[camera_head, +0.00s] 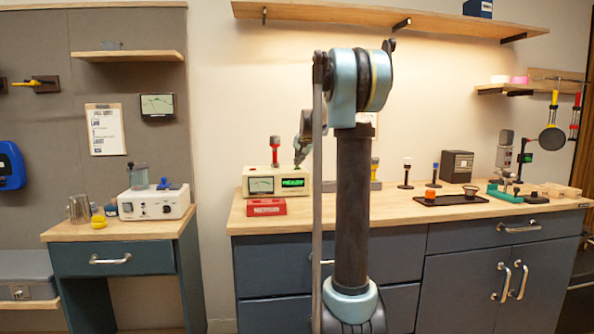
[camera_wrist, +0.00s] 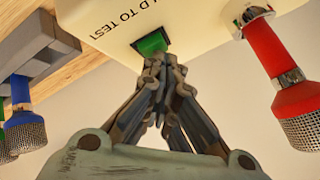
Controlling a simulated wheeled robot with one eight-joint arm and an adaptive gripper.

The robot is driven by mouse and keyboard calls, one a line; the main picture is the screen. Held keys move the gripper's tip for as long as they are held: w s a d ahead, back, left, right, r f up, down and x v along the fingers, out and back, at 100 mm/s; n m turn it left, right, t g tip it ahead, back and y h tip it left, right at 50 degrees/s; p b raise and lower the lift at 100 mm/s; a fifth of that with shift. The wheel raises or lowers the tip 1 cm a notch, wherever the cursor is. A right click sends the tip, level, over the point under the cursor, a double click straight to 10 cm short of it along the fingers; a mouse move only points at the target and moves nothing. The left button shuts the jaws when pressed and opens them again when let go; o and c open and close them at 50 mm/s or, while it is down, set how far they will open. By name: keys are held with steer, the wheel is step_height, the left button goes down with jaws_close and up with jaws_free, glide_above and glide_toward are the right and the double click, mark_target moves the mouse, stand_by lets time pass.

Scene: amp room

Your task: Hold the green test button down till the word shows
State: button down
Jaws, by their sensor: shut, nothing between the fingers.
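The cream test box (camera_head: 248,182) stands on the wooden counter, with a dial and a lit display (camera_head: 292,182) on its front. The display shows a green word that looks like READY. The green test button (camera_wrist: 153,42) is on the box, by lettering that ends in "TO TEST". My gripper (camera_wrist: 162,62) is shut and empty, its fingertips at the button's edge and seeming to touch it. How far the button is pressed cannot be told. In the head view my gripper (camera_head: 299,160) is above the box, partly behind my arm.
A red microphone (camera_wrist: 275,55) stands on the box beside my gripper. A blue microphone (camera_wrist: 24,125) sits in a grey holder (camera_wrist: 35,50) on the other side. A red block (camera_head: 266,207) lies before the box. A black tray (camera_head: 450,200) is farther right.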

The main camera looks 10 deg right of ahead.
steer(key=shift+r, duration=0.1)
stand_by(0.3)
steer(key=shift+r, duration=0.8)
steer(key=shift+r, duration=2.55)
